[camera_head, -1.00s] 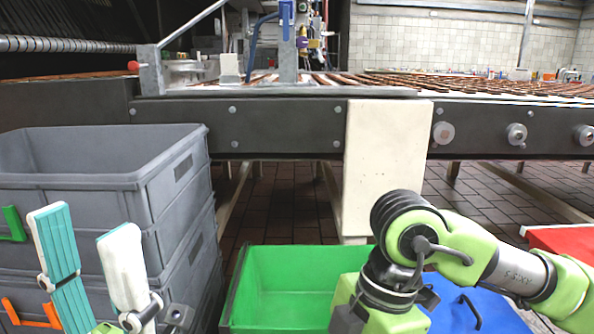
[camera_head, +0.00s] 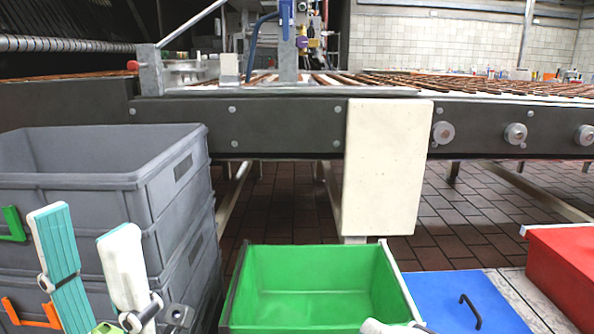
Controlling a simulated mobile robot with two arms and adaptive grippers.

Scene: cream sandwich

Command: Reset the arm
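My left gripper (camera_head: 92,262) is at the lower left of the head view, in front of the grey crates. Its two fingers, one with a teal pad facing the view, stand wide apart with nothing between them. Of my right arm only a small pale piece shows at the bottom edge, in front of the green bin. My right gripper is out of view.
Stacked grey crates (camera_head: 150,190) stand at the left. A green bin (camera_head: 320,285) is empty at bottom centre. A blue lid (camera_head: 450,297) with a black handle and a red box (camera_head: 562,270) lie to its right. A conveyor (camera_head: 285,128) runs across behind.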

